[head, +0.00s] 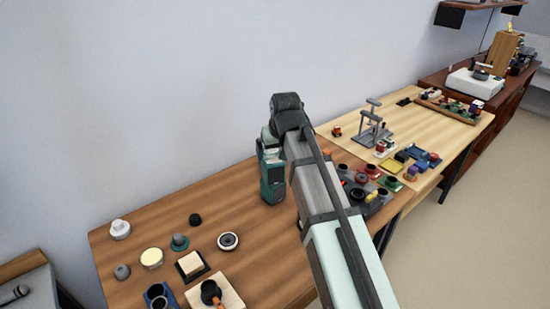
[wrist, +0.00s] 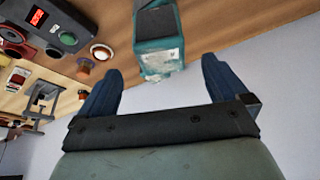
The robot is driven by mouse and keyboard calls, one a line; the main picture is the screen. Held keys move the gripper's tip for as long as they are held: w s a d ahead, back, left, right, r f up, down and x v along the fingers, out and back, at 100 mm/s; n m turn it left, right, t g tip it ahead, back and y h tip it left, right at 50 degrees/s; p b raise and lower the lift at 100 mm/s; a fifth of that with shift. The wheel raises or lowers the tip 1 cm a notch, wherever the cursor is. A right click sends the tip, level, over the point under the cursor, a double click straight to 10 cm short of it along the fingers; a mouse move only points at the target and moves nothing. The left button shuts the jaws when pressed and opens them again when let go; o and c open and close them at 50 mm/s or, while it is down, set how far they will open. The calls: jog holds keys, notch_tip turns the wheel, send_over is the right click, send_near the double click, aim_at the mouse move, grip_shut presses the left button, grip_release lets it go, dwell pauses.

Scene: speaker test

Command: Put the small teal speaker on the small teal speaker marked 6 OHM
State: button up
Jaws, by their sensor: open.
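A teal boxy thing (head: 272,186) stands upright on the brown table, just left of my arm; it looks like teal speaker housing. In the wrist view a teal block (wrist: 160,42) with a dark face and a pale, worn patch lies ahead, between the lines of my fingers. I cannot tell whether this is one speaker or two stacked, and no 6 OHM marking is readable. My gripper (wrist: 160,82) is open, its two blue fingers apart with nothing held between them. In the head view my wrist and arm hide the area right of the teal thing.
Left on the table are a white knob (head: 120,230), a cream-topped tin (head: 152,257), a round white-rimmed piece (head: 228,241) and a cream block (head: 190,263). A grey unit with a red display (wrist: 45,22) is close by. A metal stand (head: 373,128) occupies the lighter table.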

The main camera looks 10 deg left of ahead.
jog(key=shift+v, duration=1.05)
